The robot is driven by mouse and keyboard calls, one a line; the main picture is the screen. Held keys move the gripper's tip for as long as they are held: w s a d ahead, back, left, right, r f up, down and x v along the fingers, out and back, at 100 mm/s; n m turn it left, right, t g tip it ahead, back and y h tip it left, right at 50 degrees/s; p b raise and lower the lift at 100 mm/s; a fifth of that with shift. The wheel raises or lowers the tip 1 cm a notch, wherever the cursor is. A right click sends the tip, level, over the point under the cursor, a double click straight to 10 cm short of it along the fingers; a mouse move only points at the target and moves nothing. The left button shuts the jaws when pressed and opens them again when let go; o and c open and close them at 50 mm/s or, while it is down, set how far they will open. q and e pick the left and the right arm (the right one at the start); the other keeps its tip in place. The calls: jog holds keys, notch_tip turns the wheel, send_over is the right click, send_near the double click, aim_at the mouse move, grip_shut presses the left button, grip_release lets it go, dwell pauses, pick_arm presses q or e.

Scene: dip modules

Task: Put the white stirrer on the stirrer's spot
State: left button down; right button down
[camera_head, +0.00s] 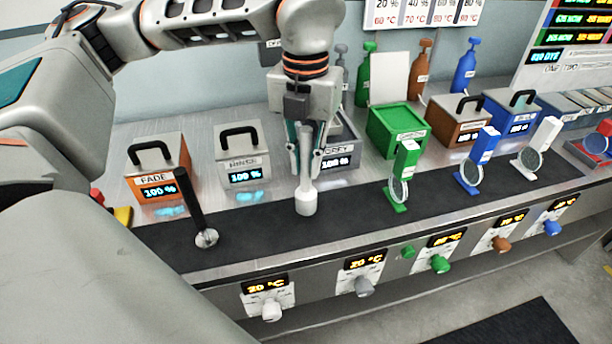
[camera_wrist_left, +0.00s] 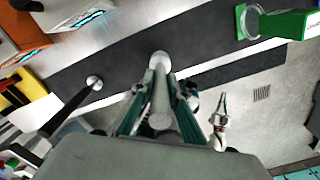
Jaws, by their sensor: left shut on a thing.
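My left gripper (camera_head: 310,152) is shut on the white stirrer (camera_head: 306,192), a pale upright rod with a thicker round end at the bottom. The stirrer hangs between the fingers over the dark mat, in front of the grey boxes; I cannot tell whether its lower end touches the mat. In the left wrist view the white stirrer (camera_wrist_left: 159,85) runs between the fingers of the left gripper (camera_wrist_left: 160,100). No stirrer's spot can be made out by a label.
A black stirrer (camera_head: 195,210) stands tilted on the dark mat (camera_head: 345,213) to the left. A FADE box (camera_head: 157,168) and a grey box (camera_head: 243,155) stand behind. Green (camera_head: 404,172), blue (camera_head: 478,160) and white (camera_head: 540,145) devices stand to the right. Knobs line the front panel.

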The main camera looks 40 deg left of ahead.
aim_at(306, 124)
pick_arm(q)
jog(key=shift+f, duration=1.95)
jog(key=shift+f, duration=0.2)
jog(key=c, duration=2)
grip_release()
jog(key=shift+o, duration=0.2)
notch_tip(306, 124, up, 12)
jog(key=shift+r+p, duration=0.2)
jog(key=shift+p, duration=0.15)
